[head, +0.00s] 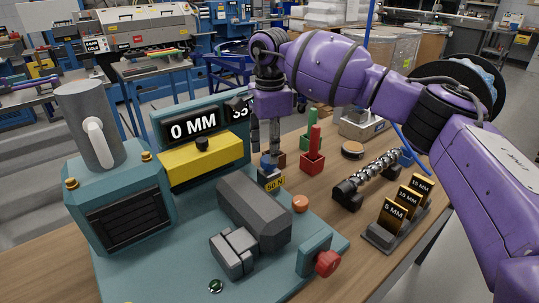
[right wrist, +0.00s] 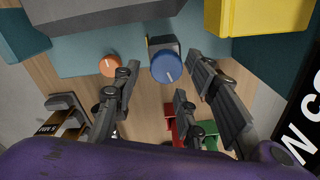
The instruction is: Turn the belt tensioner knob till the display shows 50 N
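The teal machine (head: 120,190) carries a display (head: 194,127) reading "0 MM". A second readout (head: 240,112) beside it is mostly hidden by my right arm; its first digits look like 35 or 55, but I cannot be sure. My right gripper (head: 265,148) points down over the knob. In the right wrist view its fingers (right wrist: 162,75) are spread on either side of the knob, seemingly not touching it. My left gripper is not in view.
An orange knob (head: 300,203) sits close to the blue one. Red (head: 313,160) and green (head: 311,130) holders stand behind. A ribbed metal shaft (head: 375,175) and MM plates (head: 396,212) lie right. A red knob (head: 328,262) sticks out at the machine's front right.

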